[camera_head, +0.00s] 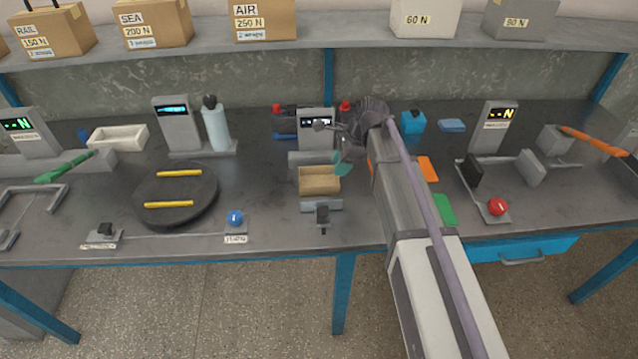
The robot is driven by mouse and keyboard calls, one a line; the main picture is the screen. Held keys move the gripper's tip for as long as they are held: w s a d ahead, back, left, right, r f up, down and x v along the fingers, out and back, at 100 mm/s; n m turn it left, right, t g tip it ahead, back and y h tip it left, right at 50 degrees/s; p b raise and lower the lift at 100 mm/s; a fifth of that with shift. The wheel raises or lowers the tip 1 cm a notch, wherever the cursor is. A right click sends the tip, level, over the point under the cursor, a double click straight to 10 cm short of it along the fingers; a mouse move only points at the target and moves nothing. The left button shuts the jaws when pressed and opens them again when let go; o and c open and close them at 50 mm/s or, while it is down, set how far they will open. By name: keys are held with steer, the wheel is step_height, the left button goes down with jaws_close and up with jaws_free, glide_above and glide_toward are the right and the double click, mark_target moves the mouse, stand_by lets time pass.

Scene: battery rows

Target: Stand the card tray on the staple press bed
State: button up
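A tan open-topped box that looks like the card tray (319,187) is upright at the middle of the bench. It is in front of a grey unit with a small display, which I take for the staple press (316,121). A grey block (321,206) shows just below the tray's front edge; whether the tray rests on it or on the bed is unclear. My gripper (342,164) is at the tray's far right corner, with a teal finger part showing. My wrist hides the rest of the fingers, so I cannot tell whether they hold the tray.
A round black turntable (176,205) with two yellow bars is at left. A white tray (118,138) and a bottle (215,128) stand behind. A clamp-like device with a red knob (497,207) is at right. Boxes line the shelf (350,32). My arm covers the bench right of centre.

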mark_target(325, 187)
steer(key=b+x, duration=0.4)
steer(key=x, duration=0.1)
steer(key=shift+f, duration=0.25)
steer(key=shift+r, duration=0.1)
steer(key=b+x, duration=0.4)
steer(key=x, duration=0.1)
steer(key=shift+b, duration=0.3)
steer(key=shift+a, duration=0.2)
steer(key=shift+r, duration=0.15)
jaws_close()
